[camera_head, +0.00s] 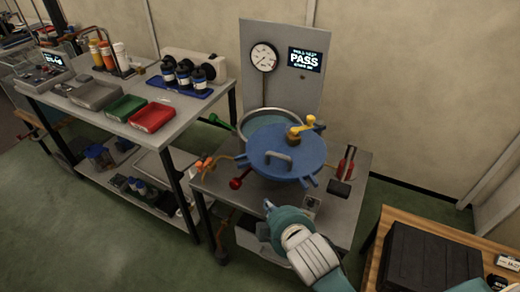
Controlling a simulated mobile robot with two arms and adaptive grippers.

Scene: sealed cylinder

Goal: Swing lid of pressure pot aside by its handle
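The blue round lid (292,145) of the pressure pot sits offset toward the front of the pot (248,119), overlapping its near part. The pot's round opening shows behind the lid, with a greenish inside. A grey arched handle (279,157) stands on the lid's near side, and a yellow crank (302,127) sits near its far edge. My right gripper (266,218) is below and in front of the lid, apart from the handle. Its two tips look spread, with nothing between them. My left gripper is not in view.
A gauge panel (290,92) reading PASS stands behind the pot. A red-handled tool (346,170) stands right of the lid, and a red knob (237,183) sticks out at left. A bench with trays (152,116) is left; a black case (430,262) lies at right.

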